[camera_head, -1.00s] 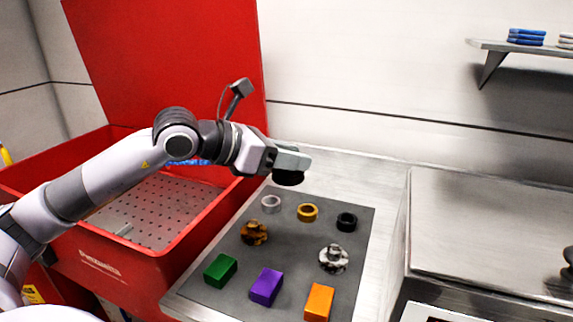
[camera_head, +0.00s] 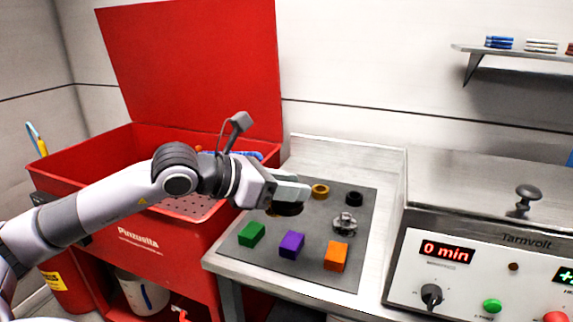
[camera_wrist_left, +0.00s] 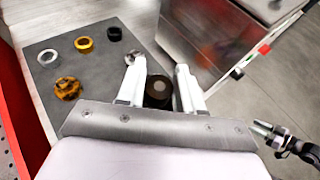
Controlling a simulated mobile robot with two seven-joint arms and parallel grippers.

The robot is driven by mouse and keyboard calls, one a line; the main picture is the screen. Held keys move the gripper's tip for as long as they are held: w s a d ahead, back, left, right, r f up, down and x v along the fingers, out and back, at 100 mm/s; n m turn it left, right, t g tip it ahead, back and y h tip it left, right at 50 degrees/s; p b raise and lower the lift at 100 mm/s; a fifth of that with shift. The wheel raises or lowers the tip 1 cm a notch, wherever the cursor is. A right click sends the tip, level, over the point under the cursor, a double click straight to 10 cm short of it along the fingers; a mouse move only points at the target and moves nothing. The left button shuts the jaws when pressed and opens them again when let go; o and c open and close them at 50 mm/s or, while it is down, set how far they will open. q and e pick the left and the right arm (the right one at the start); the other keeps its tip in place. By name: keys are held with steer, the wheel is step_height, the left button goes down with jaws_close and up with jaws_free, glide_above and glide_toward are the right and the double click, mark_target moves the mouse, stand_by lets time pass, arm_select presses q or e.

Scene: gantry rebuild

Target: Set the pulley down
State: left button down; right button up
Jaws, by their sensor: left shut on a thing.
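My left gripper (camera_head: 296,194) is shut on a dark, round pulley (camera_head: 287,209) and holds it over the grey mat (camera_head: 310,273). In the left wrist view the pulley (camera_wrist_left: 158,92) sits between the two pale fingers of the gripper (camera_wrist_left: 159,88), its flat brownish face showing. I cannot tell the exact gap between pulley and mat. In the head view, the gripper hides part of the mat, including most of the amber piece; in the wrist view this piece (camera_wrist_left: 68,88) lies clear of the fingers.
On the mat are a gold ring (camera_head: 320,191), a black ring (camera_head: 354,198), a chrome piece (camera_head: 344,223), and green (camera_head: 251,234), purple (camera_head: 291,245) and orange (camera_head: 335,256) blocks. A red basin (camera_head: 150,240) stands left, a control-panel machine (camera_head: 480,265) right.

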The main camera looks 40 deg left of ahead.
arm_select(q)
steer(key=s+d+f, duration=0.3)
steer(key=f, duration=0.6)
steer(key=s+d+f, duration=0.3)
steer(key=d+f, duration=0.1)
steer(key=f, duration=0.5)
steer(key=shift+s, duration=0.4)
